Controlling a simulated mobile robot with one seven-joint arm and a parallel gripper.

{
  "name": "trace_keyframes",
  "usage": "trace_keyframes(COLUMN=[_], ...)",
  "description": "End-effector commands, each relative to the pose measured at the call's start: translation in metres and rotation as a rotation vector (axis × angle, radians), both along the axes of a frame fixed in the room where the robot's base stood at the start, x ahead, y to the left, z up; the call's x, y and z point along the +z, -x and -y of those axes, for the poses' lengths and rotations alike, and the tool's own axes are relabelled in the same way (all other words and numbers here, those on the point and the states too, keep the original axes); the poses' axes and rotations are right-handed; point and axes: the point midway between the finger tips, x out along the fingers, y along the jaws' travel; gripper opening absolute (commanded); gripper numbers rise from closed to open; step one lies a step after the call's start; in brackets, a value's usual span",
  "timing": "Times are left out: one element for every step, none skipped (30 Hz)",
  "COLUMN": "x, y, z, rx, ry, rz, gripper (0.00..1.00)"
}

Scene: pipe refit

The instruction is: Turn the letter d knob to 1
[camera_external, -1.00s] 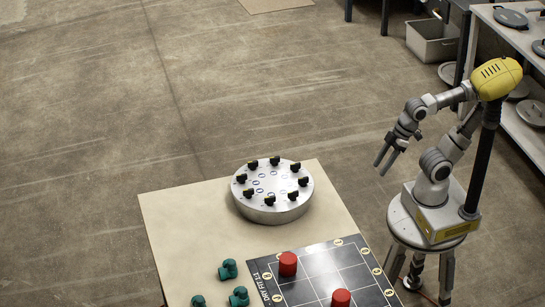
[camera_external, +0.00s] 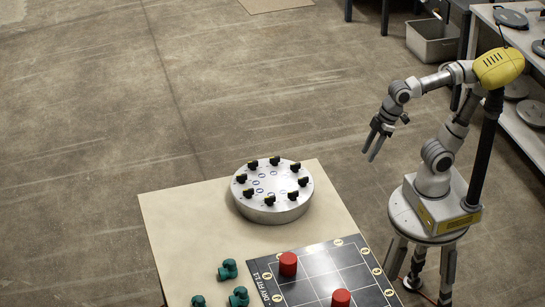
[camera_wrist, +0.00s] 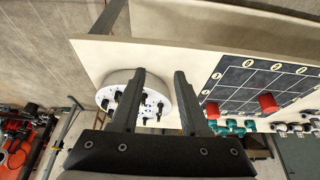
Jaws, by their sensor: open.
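A round silver drum (camera_external: 270,212) stands on the table (camera_external: 185,215), with a ring of several black knobs (camera_external: 270,199) on its top and small blue marks inside the ring. The letters are too small to read, so I cannot tell which knob is d. My gripper (camera_external: 372,158) is in the air to the right of the drum, above and beyond the table's right edge, with its fingers apart and empty. In the wrist view the drum (camera_wrist: 165,96) shows between and behind the open fingers (camera_wrist: 160,76), partly hidden by them.
A black grid board (camera_external: 320,265) with two red cylinders (camera_external: 288,263) lies at the front right of the table. Several green pipe fittings (camera_external: 228,269) are left of it. The tabletop left of the drum is bare. A shelf (camera_external: 520,105) stands at the far right.

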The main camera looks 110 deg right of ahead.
Motion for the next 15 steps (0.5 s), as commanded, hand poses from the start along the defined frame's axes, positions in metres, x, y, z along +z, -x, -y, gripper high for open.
trace_keyframes(x=[0.025,0.032,0.042,0.048,0.055,0.063,0.068,0.073,0.08,0.084,0.088,0.094,0.097,0.1,0.103], y=[-0.015,-0.022,-0.032,-0.04,-0.048,-0.059,-0.066,-0.075,-0.085,-0.093,-0.101,-0.111,-0.119,-0.126,-0.137], z=[0.005,0.007,0.011,0.014,0.017,0.021,0.024,0.028,0.032,0.036,0.04,0.045,0.049,0.053,0.058], rx=[-0.005,-0.005,-0.005,-0.006,-0.006,-0.006,-0.006,-0.007,-0.007,-0.008,-0.009,-0.009,-0.008,-0.008,-0.008], ry=[-0.001,0.0,0.0,0.0,0.001,0.001,0.001,0.001,0.001,0.001,0.001,0.002,0.001,0.001,0.001], rz=[-0.027,-0.041,-0.06,-0.073,-0.086,-0.105,-0.119,-0.132,-0.151,-0.165,-0.178,-0.196,-0.21,-0.223,-0.241], gripper=[0.45,0.45,0.45,0.45,0.45,0.45,0.45,0.45,0.45,0.45,0.45,0.45,0.45,0.45,0.45])
